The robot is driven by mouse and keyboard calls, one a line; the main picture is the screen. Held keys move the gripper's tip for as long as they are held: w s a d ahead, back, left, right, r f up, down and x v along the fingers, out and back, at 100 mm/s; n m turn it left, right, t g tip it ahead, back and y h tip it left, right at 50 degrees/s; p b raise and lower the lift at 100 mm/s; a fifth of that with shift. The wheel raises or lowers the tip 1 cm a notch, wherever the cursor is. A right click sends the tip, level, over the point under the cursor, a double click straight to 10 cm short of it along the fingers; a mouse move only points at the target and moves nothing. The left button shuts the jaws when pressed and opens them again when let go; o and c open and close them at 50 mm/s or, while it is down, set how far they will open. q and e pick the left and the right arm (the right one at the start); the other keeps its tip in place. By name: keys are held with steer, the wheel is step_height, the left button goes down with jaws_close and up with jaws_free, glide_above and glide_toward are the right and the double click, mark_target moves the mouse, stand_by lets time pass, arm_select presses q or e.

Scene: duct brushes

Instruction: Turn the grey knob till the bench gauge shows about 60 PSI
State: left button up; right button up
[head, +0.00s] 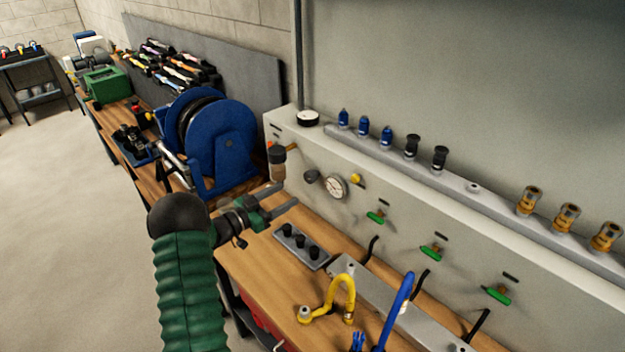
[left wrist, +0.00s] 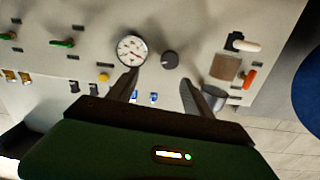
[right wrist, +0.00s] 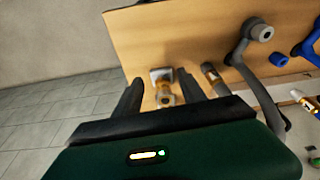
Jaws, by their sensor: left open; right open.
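The dark grey knob (head: 311,176) sits on the front of the grey bench panel, just left of the round white gauge (head: 335,187). My left gripper (head: 291,193) is open and empty in front of the panel, to the lower left of the knob. In the left wrist view the knob (left wrist: 169,59) shows beyond the gap between the open fingers, apart from them. The gauge (left wrist: 131,50) is beside it, above one fingertip; its needle is too small to read. My right gripper (right wrist: 161,82) is open, seen only in the right wrist view.
A yellow button (head: 356,179) and green valve handles (head: 376,217) line the panel. A brown-and-black part (head: 277,161) juts out left of the knob. A blue hose reel (head: 215,140) stands farther left. A brass-and-white fitting (right wrist: 163,88) lies beyond my right fingers.

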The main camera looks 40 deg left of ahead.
mark_target(308, 180)
arm_select(q)
steer(key=w+p, duration=0.1)
steer(key=w, duration=0.9)
steer(key=shift+d, duration=0.1)
steer(key=shift+w+d+f, duration=0.1)
steer(key=shift+w+f, duration=0.05)
steer(key=shift+f, duration=0.1)
steer(key=shift+w+f, duration=0.15)
steer(key=shift+w, duration=0.05)
steer(key=shift+c, duration=0.8)
steer(key=shift+a+f, duration=0.1)
steer(key=shift+a, duration=0.2)
steer(key=shift+c, duration=1.2)
steer(key=shift+s+a+f, duration=0.15)
steer(key=shift+s+a, duration=0.05)
steer(key=shift+a, duration=0.4)
steer(key=c, duration=0.5)
steer(key=shift+c, duration=1.1)
steer(key=shift+d, duration=0.25)
jaws_close()
arm_select(e)
steer(key=shift+w+a+r, duration=0.2)
steer(key=shift+a+r, duration=0.6)
steer(key=shift+a, duration=0.2)
